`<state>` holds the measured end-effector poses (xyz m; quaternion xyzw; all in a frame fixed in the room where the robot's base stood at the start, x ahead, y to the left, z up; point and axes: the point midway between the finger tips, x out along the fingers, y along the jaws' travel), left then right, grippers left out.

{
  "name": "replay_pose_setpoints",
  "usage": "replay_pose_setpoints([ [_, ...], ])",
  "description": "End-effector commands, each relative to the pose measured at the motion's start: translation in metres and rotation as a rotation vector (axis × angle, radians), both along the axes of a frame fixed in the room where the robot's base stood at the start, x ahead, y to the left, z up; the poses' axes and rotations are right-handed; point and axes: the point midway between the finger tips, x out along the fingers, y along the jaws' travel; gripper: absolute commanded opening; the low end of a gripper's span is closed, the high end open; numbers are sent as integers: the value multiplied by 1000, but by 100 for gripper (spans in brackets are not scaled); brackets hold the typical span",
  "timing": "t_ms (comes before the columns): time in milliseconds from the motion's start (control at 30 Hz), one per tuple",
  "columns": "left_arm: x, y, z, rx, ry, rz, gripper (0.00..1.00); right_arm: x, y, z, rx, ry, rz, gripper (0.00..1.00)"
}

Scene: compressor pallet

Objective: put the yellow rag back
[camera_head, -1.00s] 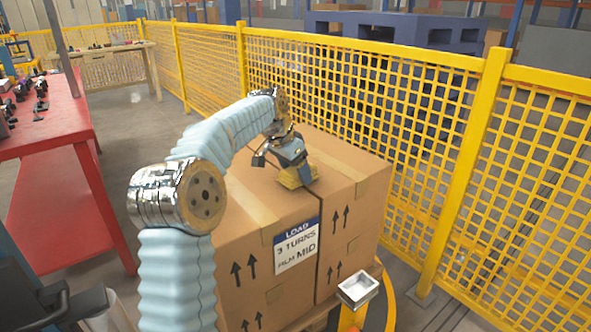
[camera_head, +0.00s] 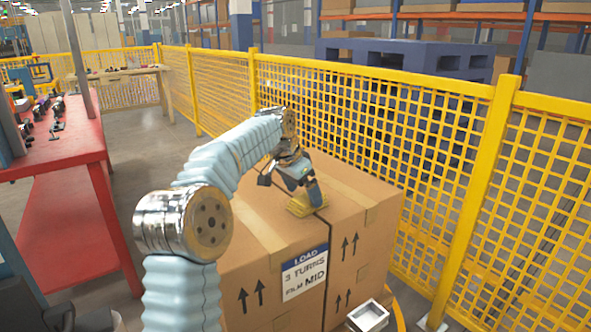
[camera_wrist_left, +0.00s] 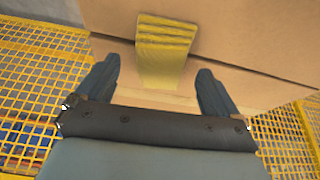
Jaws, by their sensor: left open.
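The yellow rag (camera_head: 305,204) lies folded on top of the cardboard boxes (camera_head: 262,216), near the seam between them. In the left wrist view the rag (camera_wrist_left: 163,52) shows ahead of the fingers and between their lines, with part of it hanging over an edge or gap. My left gripper (camera_head: 297,190) is just above the rag in the head view, and its fingers partly hide it. My right gripper is not in view.
A yellow mesh fence (camera_head: 390,130) runs behind and to the right of the boxes. A red table (camera_head: 70,135) with tools stands at the left. A small metal tray (camera_head: 368,316) is in front of the boxes. Open floor lies between the table and fence.

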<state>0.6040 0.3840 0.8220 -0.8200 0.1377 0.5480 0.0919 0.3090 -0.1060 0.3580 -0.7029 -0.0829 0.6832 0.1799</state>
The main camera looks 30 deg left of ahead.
Motion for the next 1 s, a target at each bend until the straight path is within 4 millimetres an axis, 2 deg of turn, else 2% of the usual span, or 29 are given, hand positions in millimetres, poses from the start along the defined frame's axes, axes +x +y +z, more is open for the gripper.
replay_pose_setpoints([
  [200,-19,1,54,1,-6,0,95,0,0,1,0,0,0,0],
  [433,-35,7,93,1,-3,0,95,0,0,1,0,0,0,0],
  [633,-40,8,105,1,1,-1,95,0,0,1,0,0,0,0],
  [1000,-38,7,101,-2,4,-1,95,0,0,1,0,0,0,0],
])
